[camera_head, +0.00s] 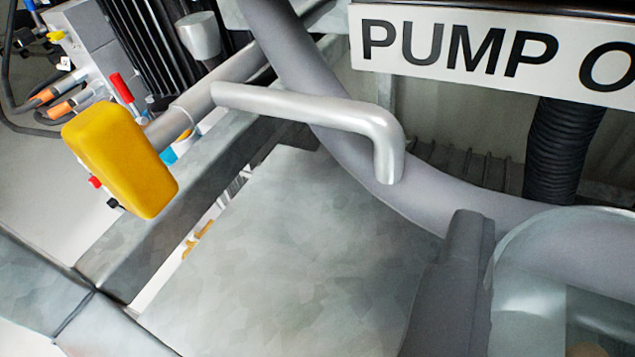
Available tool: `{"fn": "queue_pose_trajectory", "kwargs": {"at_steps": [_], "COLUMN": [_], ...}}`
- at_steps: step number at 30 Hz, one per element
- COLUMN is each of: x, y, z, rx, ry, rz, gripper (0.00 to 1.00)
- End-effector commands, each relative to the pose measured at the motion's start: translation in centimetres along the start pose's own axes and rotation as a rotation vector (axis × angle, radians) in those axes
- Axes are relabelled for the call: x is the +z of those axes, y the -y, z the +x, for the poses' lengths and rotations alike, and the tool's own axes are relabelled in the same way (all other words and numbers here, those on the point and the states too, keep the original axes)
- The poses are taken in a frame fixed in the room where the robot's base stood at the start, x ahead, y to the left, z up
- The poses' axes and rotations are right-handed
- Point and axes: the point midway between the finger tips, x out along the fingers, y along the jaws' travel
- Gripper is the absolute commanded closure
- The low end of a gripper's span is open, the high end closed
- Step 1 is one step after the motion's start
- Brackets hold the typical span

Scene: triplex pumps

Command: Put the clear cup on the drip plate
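The clear cup (560,285) is large and close at the bottom right, cut off by the picture's edges. The grey pipe shows through its wall. One dark grey finger of my gripper (455,280) stands against the cup's left side; the other finger is not clearly visible. The gripper appears shut on the cup, held up in front of the pipe. The drip plate (290,245), a flat mottled grey metal sheet, lies in the lower middle, left of my gripper and the cup. Its visible surface is bare. Its right part is hidden behind the finger.
A silver bent spout (385,130) overhangs the plate's far edge. A yellow handle (120,160) on a grey rod sticks out at left. A thick grey pipe (450,205) curves behind the plate. A "PUMP" sign (480,50) and black ribbed hose (565,150) are at right.

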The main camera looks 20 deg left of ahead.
Motion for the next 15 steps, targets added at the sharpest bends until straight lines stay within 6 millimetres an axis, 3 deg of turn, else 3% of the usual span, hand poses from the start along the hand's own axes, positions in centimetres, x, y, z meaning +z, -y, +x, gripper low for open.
{"fn": "queue_pose_trajectory", "kwargs": {"at_steps": [6,15], "x": [0.0,-0.3], "y": [3.8,5.8], "z": [1.8,2.9], "rx": [-0.004,-0.001], "ry": [-0.002,-0.003], "rz": [0.0,0.0], "gripper": [0.74,0.74]}}
